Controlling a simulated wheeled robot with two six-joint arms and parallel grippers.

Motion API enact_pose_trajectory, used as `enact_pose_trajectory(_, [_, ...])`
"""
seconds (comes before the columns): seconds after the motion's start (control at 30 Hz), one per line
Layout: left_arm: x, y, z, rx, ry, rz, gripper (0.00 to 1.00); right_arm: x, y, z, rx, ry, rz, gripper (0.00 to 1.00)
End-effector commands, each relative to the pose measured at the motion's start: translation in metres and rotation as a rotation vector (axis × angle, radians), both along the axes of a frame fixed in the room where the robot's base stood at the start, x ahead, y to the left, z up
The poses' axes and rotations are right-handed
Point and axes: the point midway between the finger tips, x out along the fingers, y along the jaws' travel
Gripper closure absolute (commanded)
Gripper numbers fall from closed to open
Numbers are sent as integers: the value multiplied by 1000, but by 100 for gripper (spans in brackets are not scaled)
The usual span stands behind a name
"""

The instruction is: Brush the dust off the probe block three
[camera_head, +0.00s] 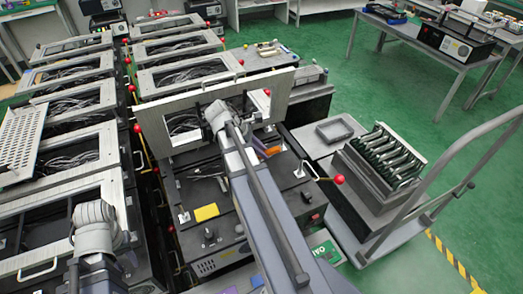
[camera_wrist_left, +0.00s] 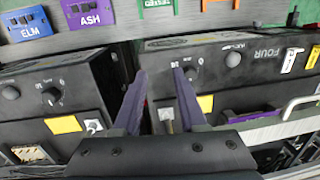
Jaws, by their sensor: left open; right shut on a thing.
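No label reading three is legible, so I cannot tell which block is probe block three. In the left wrist view, a black block marked FOUR (camera_wrist_left: 240,65) stands at the right, and another black block (camera_wrist_left: 60,90) stands at the left; its label is unreadable. I cannot identify a brush.
A yellow pad (camera_head: 206,212) lies on the dark equipment below the panel. A red-ball lever (camera_head: 338,179) sticks out at right. Open frames with cables fill the left. Green floor (camera_head: 330,60) is clear.

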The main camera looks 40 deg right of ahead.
Motion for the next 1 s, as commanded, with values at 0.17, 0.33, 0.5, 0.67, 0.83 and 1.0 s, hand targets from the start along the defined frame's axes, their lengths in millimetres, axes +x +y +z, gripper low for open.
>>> enact_pose_trajectory(0.17, [0,0,-25,0,0,0,59,0,0,-25,0,0,0,100])
enact_pose_trajectory(0.33, [0,0,-43,0,0,0,59,0,0,-43,0,0,0,100])
enact_pose_trajectory(0.5, [0,0,-54,0,0,0,59,0,0,-54,0,0,0,100])
enact_pose_trajectory(0.67, [0,0,-55,0,0,0,59,0,0,-55,0,0,0,100])
enact_pose_trajectory(0.83, [0,0,-54,0,0,0,59,0,0,-54,0,0,0,100])
enact_pose_trajectory(1.0, [0,0,-54,0,0,0,59,0,0,-54,0,0,0,100])
